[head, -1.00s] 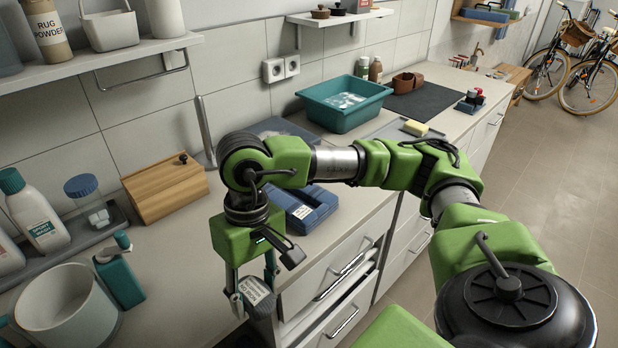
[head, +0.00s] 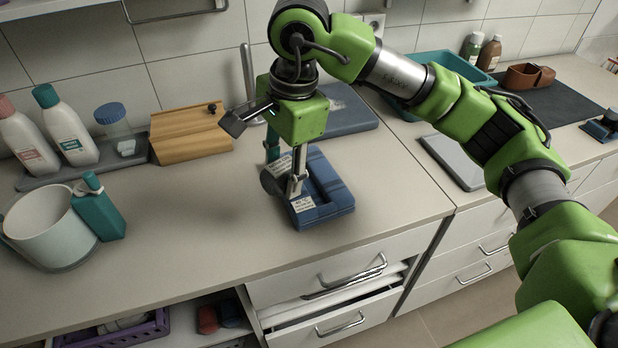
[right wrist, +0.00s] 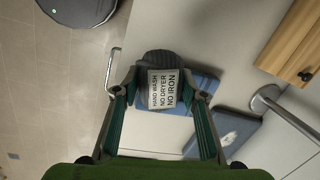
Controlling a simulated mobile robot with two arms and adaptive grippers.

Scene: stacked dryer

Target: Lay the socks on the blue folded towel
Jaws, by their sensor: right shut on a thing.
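My right gripper (head: 285,180) points down over the counter and is shut on the socks. The socks (head: 271,183) are a dark grey bundle with a white label; in the right wrist view the socks (right wrist: 154,58) sit between both fingertips, and the label reads hand wash, no dryer, no iron. The blue folded towel (head: 335,196) lies on the counter near its front edge, with a pale tag at its front left. The socks overlap the towel's left side in the head view; I cannot tell whether they touch it. My left gripper is not in view.
Behind the towel lies a flat dark blue item (head: 350,118) beside an upright metal post (head: 249,85). A wooden box (head: 190,137), teal bottle (head: 102,212) and pale mug (head: 45,232) stand to the left. The counter in front of the box is clear.

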